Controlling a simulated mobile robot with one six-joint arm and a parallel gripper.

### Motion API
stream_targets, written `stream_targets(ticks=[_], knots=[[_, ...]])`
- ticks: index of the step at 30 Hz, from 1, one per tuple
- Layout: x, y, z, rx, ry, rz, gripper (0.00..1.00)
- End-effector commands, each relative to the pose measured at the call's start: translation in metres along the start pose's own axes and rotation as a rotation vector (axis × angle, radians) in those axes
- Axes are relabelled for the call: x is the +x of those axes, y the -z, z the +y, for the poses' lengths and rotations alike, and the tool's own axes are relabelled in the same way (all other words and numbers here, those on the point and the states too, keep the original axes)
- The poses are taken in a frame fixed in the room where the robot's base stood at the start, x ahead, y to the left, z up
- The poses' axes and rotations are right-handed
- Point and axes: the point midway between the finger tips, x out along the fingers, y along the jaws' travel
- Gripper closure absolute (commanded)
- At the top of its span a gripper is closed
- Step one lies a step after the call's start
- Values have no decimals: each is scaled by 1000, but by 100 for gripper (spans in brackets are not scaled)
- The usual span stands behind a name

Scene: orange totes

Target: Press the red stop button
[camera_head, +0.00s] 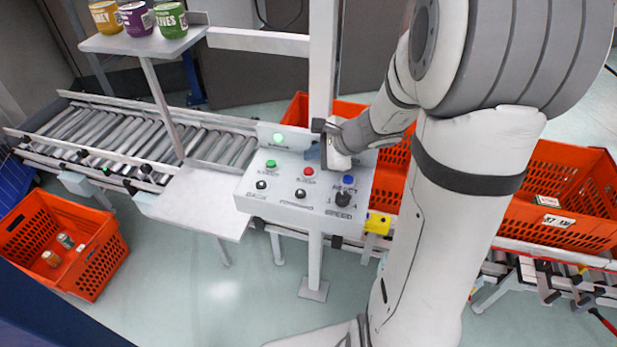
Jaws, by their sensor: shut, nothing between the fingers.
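The red button (308,171) sits in the upper middle of the grey control panel (275,208), between a green button (271,163) on the left and a blue button (348,180) on the right. My gripper (318,152) is at the panel's upper edge, just above and slightly right of the red button. It looks apart from the button, though the exact gap cannot be told. The gripper is shut and empty; its fingertips are small and partly hidden by the wrist.
Several black knobs line the panel's lower part, including a larger one (343,199). A roller conveyor (150,137) runs behind on the left. Orange totes stand at lower left (108,262) and right (590,170). A shelf (140,44) holds several cans. A post rises behind the panel.

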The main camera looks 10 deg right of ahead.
Motion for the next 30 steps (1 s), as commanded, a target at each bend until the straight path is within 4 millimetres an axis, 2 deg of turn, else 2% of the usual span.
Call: stream_targets(ticks=[1,6,30], knots=[[9,6,6,-1,1,0,100],[14,10,10,0,1,0,100],[13,11,10,1,1,1,100]])
